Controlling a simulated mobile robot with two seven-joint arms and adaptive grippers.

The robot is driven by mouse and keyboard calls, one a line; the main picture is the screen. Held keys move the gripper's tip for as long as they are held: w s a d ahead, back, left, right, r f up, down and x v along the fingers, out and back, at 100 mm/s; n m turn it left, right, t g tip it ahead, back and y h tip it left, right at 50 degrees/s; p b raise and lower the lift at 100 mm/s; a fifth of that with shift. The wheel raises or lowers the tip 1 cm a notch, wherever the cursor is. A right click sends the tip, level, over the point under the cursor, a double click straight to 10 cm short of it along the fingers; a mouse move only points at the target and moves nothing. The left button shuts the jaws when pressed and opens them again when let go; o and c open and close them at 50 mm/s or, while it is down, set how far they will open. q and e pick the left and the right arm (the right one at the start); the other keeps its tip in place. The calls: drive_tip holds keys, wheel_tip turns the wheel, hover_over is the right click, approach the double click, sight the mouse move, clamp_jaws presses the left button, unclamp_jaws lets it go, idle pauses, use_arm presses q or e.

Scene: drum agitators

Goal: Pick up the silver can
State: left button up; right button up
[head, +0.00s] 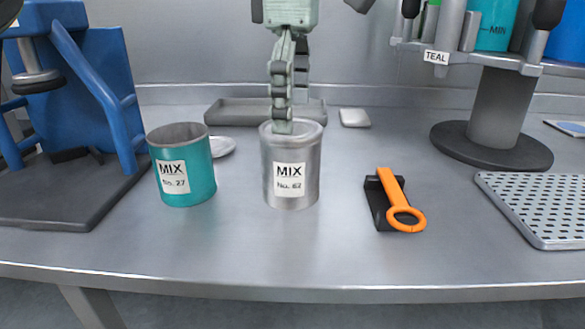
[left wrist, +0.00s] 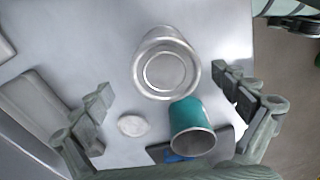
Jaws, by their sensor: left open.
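The silver can (head: 306,180) stands upright on the metal table, with a white label reading "MIX No. 62". It also shows in the left wrist view (left wrist: 142,80), seen from above. My left gripper (head: 287,116) comes down from the top with its fingers over the can's top in the head view. In the left wrist view the gripper (left wrist: 172,102) is open, its fingers wide apart, and the can lies beyond the fingertips, not between them. I cannot tell whether a finger touches the rim. My right gripper is not in view.
A teal can (head: 202,188) labelled "MIX No. 27" stands just left, beside a blue machine (head: 100,70). A black holder with an orange-handled tool (head: 391,186) lies right. A grey tray (head: 230,112) is behind. A perforated plate (head: 540,205) and round-based stand (head: 492,147) are at far right.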

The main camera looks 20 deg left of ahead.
sight(290, 156)
use_arm(q)
drive_tip(key=f, duration=0.7)
drive_tip(key=shift+s, duration=0.3)
drive_tip(key=shift+r, duration=0.1)
drive_tip(key=c, duration=1.6)
